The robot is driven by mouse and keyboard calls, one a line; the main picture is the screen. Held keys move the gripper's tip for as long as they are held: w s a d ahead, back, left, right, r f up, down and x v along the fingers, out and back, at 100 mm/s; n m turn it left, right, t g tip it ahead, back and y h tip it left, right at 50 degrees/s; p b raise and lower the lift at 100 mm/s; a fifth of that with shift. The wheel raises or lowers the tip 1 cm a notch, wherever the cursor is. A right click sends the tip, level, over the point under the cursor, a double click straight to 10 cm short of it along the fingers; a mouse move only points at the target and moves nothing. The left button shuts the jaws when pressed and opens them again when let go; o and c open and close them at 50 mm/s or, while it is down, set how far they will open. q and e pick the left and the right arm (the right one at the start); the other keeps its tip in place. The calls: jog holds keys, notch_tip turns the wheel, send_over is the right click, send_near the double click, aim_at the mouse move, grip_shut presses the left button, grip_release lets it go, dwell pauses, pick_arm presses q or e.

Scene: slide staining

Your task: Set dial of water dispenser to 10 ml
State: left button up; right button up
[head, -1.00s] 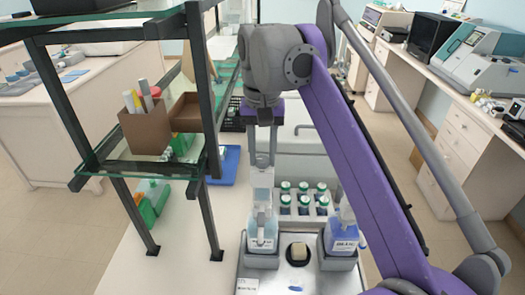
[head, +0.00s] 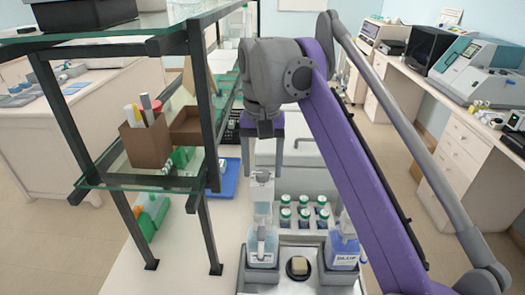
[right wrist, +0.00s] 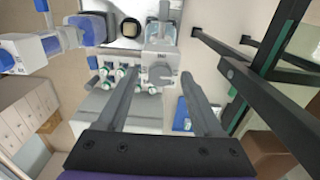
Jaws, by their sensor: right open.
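The dispenser that I take for the water one (head: 262,250) stands at the left on the metal tray, a clear bottle with a white and grey top; I cannot read its label. In the right wrist view its grey round dial (right wrist: 161,76) shows near the middle, between the fingers. My right gripper (head: 262,172) is open and empty, pointing down above the dispenser top. Its fingers also show in the right wrist view (right wrist: 157,78), one on each side of the dial and apart from it. The dial's setting is too small to read. My left gripper is out of view.
A second dispenser with blue liquid (head: 342,250) stands to the right on the tray. Several green-capped bottles (head: 304,213) sit in a rack behind. A dark-framed glass shelf (head: 205,150) stands close at left. A small round dark holder (head: 298,267) lies between the dispensers.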

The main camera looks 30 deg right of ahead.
aim_at(261, 171)
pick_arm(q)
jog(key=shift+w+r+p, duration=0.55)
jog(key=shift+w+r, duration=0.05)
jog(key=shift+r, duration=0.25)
pick_arm(e)
notch_tip(261, 171, up, 10)
jog(key=shift+r, duration=0.2)
jog(key=shift+w, duration=0.1)
